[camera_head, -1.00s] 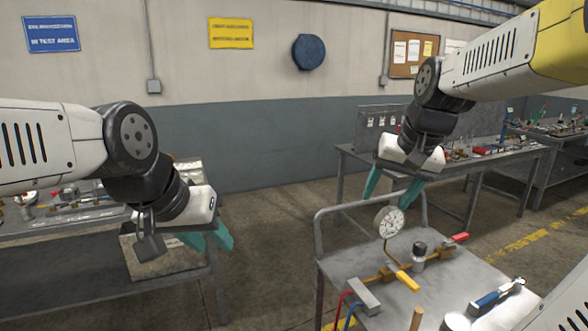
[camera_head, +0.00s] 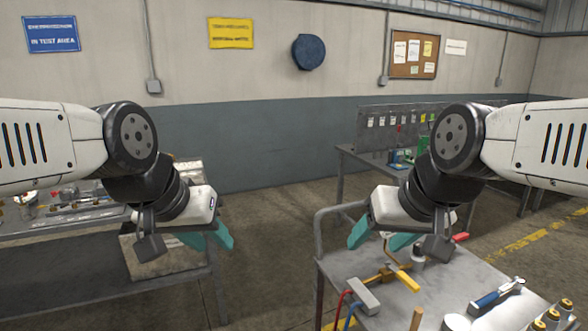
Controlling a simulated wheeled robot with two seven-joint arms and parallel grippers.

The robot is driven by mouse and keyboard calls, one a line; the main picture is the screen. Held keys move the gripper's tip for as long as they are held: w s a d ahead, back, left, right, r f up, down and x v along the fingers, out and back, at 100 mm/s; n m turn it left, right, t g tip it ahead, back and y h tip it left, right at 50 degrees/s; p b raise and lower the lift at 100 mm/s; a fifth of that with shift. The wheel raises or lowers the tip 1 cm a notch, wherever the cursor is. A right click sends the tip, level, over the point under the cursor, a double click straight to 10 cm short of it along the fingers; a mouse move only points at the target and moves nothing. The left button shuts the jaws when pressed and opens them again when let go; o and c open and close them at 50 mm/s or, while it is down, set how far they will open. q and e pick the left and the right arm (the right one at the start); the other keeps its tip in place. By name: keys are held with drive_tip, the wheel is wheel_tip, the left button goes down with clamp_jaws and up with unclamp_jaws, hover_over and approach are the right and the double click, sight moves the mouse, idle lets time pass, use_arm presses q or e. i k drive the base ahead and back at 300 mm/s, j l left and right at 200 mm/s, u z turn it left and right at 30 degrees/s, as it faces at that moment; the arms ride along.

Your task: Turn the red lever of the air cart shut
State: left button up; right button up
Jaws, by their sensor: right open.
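The air cart (camera_head: 340,262) stands at the lower right, a grey top with a hoop rail. On it a brass pipe carries a yellow lever (camera_head: 408,281). The red lever (camera_head: 460,238) shows as a small red handle behind my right gripper, its inner end hidden. My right gripper (camera_head: 378,240) hangs above the back left of the cart top, open and empty. It hides the dial gauge; only part of the bent gauge tube shows. My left gripper (camera_head: 208,242) is open and empty, beside the left bench, far from the cart.
A blue-handled tool (camera_head: 497,293), a wooden peg (camera_head: 416,318) and several brass-topped cylinders lie or stand at the cart's front right. Red and blue hoses leave a metal block (camera_head: 364,296). A left bench (camera_head: 190,281) and a back bench (camera_head: 349,155) stand around. Floor between is clear.

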sight(456, 238)
drive_tip(key=z, duration=0.8)
